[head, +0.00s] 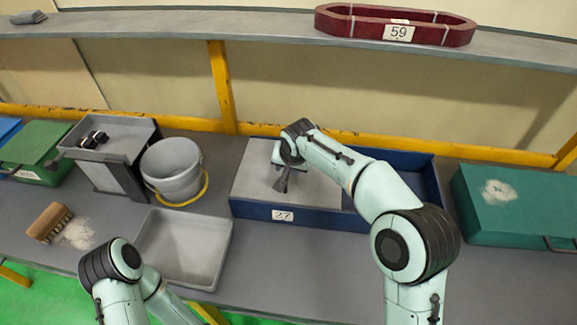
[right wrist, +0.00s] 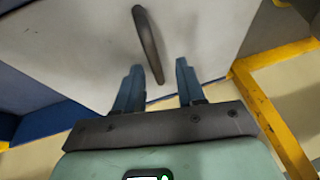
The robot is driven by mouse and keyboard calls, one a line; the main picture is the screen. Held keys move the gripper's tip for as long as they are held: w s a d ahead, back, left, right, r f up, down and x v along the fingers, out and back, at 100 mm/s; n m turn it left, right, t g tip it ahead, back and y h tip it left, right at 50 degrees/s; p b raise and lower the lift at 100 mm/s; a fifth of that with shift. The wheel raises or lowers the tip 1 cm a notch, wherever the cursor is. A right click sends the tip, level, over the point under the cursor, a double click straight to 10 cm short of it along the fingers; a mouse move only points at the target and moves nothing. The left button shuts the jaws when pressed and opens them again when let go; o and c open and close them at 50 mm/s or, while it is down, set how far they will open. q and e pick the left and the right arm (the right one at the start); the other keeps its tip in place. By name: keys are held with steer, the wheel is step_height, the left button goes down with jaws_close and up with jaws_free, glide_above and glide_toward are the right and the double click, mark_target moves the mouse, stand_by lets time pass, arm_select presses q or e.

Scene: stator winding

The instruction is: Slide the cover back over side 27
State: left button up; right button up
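A long blue box (head: 340,219) stands on the bench with a label 27 (head: 283,215) on its front left. A grey sliding cover (head: 318,190) lies over its left part, and the right part is open. The cover also shows in the right wrist view (right wrist: 80,45). My right gripper (right wrist: 160,75) is over the cover, its two fingers apart. The cover's dark bar handle (right wrist: 147,40) has its near end between the fingertips, with gaps visible on both sides. My left gripper is out of view; only part of my left arm shows at the bottom left.
A grey tray (head: 226,255), grey bucket (head: 172,188) and grey bin (head: 118,170) stand left of the box. A brush (head: 47,222) lies by pale powder. A green case (head: 520,225) stands to the right. A shelf (head: 200,24) with a red frame (head: 330,22) runs above.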

steer(key=v, duration=1.3)
steer(key=shift+s, duration=0.15)
steer(key=shift+r, duration=0.1)
